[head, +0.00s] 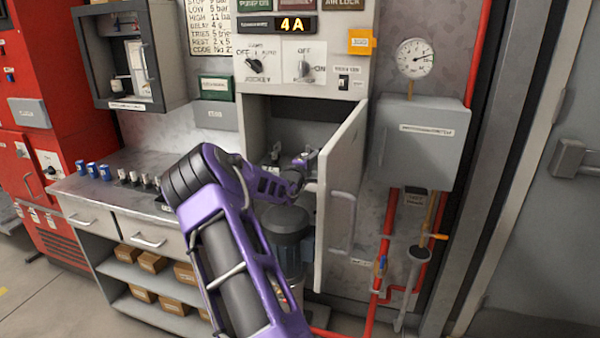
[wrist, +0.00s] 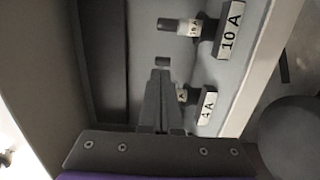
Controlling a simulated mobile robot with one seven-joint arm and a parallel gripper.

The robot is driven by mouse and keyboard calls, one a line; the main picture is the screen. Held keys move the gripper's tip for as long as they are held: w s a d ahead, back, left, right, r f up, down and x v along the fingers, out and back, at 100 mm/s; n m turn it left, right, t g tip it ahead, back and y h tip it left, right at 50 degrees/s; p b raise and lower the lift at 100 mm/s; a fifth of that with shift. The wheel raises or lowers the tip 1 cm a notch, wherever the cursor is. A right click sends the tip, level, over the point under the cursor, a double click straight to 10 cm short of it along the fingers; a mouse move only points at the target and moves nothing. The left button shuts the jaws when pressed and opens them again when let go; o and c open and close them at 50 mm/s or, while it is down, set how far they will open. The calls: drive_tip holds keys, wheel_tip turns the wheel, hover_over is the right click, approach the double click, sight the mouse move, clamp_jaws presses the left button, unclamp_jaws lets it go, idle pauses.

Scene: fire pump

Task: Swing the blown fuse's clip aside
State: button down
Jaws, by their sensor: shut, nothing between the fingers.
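The wrist view looks into the open cabinet at a panel with two fuse places. The upper one has a pale fuse (wrist: 189,28) between dark ends, beside a 10 A label (wrist: 231,29). The lower one has a fuse (wrist: 182,95) beside a 4 A label (wrist: 207,106), partly hidden by my fingers. My gripper (wrist: 160,78) is shut and empty, its fingers in front of the lower place. A small dark piece (wrist: 162,61) shows just beyond the fingertips; I cannot tell whether it is a clip or whether they touch. The display (head: 291,25) reads 4 A.
The cabinet door (head: 341,190) stands open right of my arm. A dark cylindrical motor (head: 286,225) stands below. Left is a counter with blue fuses (head: 92,169) and pale ones (head: 134,177). A grey box (head: 425,145) and red pipes (head: 384,250) are right.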

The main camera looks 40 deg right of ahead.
drive_tip(key=p+v, duration=0.1)
drive_tip(key=v, duration=1.4)
drive_tip(key=shift+s+a, duration=0.25)
drive_tip(key=shift+a, duration=0.05)
